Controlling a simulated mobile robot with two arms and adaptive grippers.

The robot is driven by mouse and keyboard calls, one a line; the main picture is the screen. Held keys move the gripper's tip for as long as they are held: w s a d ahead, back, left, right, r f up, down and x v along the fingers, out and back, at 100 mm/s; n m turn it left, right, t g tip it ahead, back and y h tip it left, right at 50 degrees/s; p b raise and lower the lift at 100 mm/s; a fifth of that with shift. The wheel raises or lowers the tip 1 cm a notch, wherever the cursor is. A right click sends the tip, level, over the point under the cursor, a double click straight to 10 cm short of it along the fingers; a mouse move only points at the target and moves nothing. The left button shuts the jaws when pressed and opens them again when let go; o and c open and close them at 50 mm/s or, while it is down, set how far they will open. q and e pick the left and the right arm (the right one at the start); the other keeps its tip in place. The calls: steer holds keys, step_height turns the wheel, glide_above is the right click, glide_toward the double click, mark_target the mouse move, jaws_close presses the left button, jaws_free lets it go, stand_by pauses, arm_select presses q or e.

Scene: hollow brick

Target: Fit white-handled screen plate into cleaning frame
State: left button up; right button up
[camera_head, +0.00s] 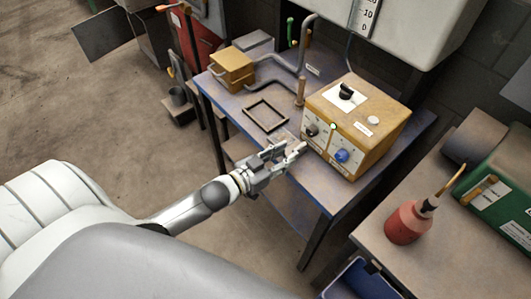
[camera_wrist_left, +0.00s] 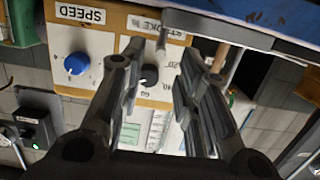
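The cleaning frame (camera_head: 265,115), a dark open square, lies flat on the blue bench. The screen plate (camera_head: 283,136) appears as a small greyish piece beside it, partly hidden by my left gripper (camera_head: 287,152). No contact is visible. My right gripper is not in view.
A yellow control box (camera_head: 357,122) with a black and a blue knob stands close to the right of the gripper. An upright brown post (camera_head: 300,92) stands behind the frame. Yellow blocks (camera_head: 232,67) sit at the back left. A red bottle (camera_head: 408,222) stands on the right table.

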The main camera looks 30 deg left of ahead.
arm_select(q)
steer(key=v, duration=0.7)
steer(key=shift+s+b, duration=0.3)
steer(key=shift+s, duration=0.05)
steer(key=shift+a, duration=0.1)
steer(key=s+a+f+n+g+y, duration=0.1)
steer(key=s+a+f+g+y, duration=0.15)
steer(key=f, duration=0.75)
steer(key=s+a+f+g+y, duration=0.15)
steer(key=s+f, duration=0.25)
steer(key=f, duration=0.7)
steer(key=s+a+f+n+g+y, duration=0.1)
steer(key=s+a+f+g, duration=0.25)
steer(key=f, duration=0.65)
steer(key=s+d+f+g, duration=0.3)
steer(key=s+f, duration=0.5)
steer(key=s, duration=0.4)
steer(key=s+d+f+g, duration=0.3)
steer(key=s+f, duration=0.5)
steer(key=s, duration=0.3)
steer(key=shift+s+d+m+g+y, duration=0.3)
steer(key=shift+s+d+g, duration=0.05)
steer(key=shift+d, duration=0.25)
